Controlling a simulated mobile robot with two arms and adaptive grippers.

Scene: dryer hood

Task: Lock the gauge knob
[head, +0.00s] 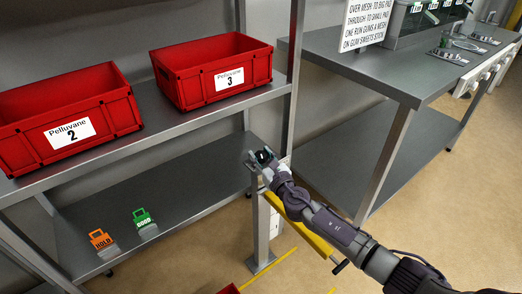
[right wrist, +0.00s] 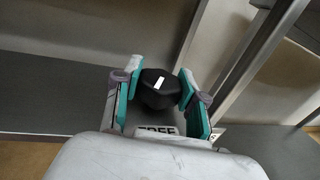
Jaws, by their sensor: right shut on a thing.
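The gauge knob (right wrist: 158,92) is black with a white mark on its top. In the right wrist view it sits between the two teal-padded fingers of my right gripper (right wrist: 160,90). A label below it reads what looks like "FREE", partly hidden by my gripper body. In the head view my right gripper (head: 263,157) is at the top of a post, closed around the dark knob (head: 264,155). The white mark is tilted, pointing up and to the right in the right wrist view. My left gripper is not in view.
Two red crates (head: 65,118) (head: 212,71) labelled Pelluvane stand on the upper shelf at left. An orange HOLD tag (head: 101,240) and a green GOOD tag (head: 143,218) are on the lower shelf. A yellow bar (head: 300,229) runs beside the post (head: 262,230). A steel bench (head: 400,68) is at right.

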